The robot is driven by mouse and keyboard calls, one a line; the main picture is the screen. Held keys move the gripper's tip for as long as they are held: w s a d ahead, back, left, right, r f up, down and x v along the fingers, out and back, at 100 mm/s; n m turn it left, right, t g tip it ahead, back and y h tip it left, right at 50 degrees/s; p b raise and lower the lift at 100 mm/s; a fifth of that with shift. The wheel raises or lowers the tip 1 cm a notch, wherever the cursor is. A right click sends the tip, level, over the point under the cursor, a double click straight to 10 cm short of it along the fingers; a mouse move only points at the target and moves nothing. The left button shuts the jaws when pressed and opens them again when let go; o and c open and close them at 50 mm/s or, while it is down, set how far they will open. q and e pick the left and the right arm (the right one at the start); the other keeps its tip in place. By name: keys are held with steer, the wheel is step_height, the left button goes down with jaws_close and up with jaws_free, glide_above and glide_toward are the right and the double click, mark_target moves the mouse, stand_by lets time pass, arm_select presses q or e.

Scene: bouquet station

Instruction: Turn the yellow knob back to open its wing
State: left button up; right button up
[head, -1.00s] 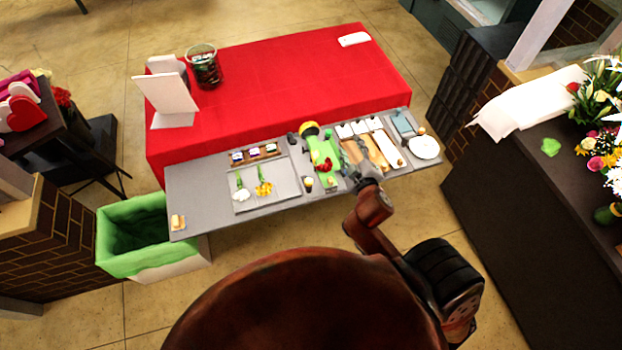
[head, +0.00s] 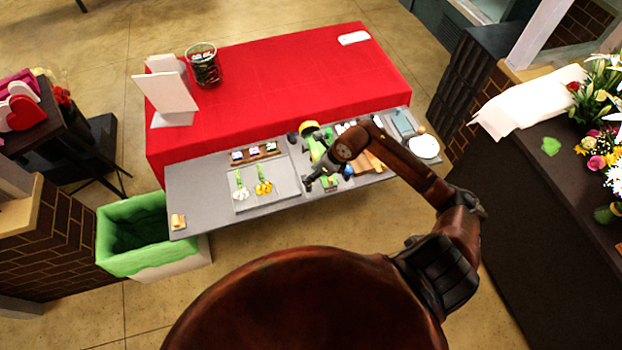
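The green holder (head: 316,148) stands on the grey work strip, partly covered by my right arm. The small yellow-topped knob at its front left corner, visible a second ago, is now hidden behind my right gripper (head: 311,184). The gripper reaches down at that corner; its fingers are too small and dark to show whether they are open, or whether they touch the knob. A blue knob (head: 347,172) shows at the front right of the holder. How the wings stand is mostly hidden. My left gripper is out of view.
A larger yellow round thing (head: 308,128) stands behind the holder. A grey tray (head: 250,204) with flowers lies to the left, and a wooden board (head: 374,162) and a white plate (head: 424,147) to the right. A green-lined bin (head: 150,235) stands at the front left. The red tablecloth (head: 285,90) is largely clear.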

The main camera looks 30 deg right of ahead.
steer(key=shift+h, duration=0.4)
steer(key=shift+w+d+f+p, duration=0.1)
steer(key=shift+w+f+p, duration=0.2)
steer(key=shift+f, duration=1)
steer(key=shift+w+d+f+p, duration=0.15)
steer(key=shift+w+f, duration=0.3)
steer(key=shift+f, duration=0.9)
steer(key=shift+w+f+p, duration=0.3)
steer(key=shift+w+f, duration=0.05)
steer(key=shift+f, duration=0.95)
jaws_close()
